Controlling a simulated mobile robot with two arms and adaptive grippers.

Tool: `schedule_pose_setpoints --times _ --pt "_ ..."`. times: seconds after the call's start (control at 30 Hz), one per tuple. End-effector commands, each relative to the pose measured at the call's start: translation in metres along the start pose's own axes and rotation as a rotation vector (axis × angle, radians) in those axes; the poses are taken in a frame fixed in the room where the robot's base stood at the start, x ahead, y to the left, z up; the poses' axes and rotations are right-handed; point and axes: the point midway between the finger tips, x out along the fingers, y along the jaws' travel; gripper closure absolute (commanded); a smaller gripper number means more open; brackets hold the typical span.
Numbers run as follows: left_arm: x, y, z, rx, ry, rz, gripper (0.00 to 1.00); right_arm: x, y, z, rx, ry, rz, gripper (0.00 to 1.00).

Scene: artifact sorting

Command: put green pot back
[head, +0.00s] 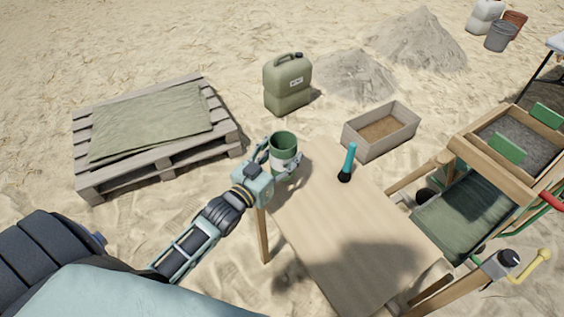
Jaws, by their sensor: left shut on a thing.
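The green pot (284,141) is a green cylinder with an open top and a pale band lower down. My left gripper (278,160) is shut around it at the far left corner of the wooden table (335,240). The pot is upright; I cannot tell whether its base touches the table top. Part of the pot's lower side is hidden by the gripper fingers. My right gripper is not in view.
A teal-and-black brush-like tool (348,163) stands on the table. A shallow wooden box (408,127) of sand, a green jerrycan (288,84) and a pallet with a cloth (150,122) lie beyond. A wooden sieve frame (462,155) is at right. The near table top is clear.

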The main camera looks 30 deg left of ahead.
Motion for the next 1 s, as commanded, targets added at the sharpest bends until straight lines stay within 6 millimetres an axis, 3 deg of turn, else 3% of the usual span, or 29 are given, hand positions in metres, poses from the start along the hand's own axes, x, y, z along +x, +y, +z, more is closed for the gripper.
schedule_pose_setpoints --times 0.33,0.73,0.77,1.0 --pt "-0.002 -0.001 0.039 0.001 0.001 0.0 0.94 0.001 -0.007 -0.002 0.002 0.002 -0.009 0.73" --pt "-0.002 -0.001 0.045 0.001 0.001 0.001 0.94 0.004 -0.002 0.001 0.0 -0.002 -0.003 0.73" --pt "-0.002 -0.001 0.044 0.001 0.001 0.001 0.42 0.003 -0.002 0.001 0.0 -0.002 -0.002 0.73" --pt "-0.002 -0.001 0.044 0.001 0.001 0.001 0.25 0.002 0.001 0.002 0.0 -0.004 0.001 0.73"
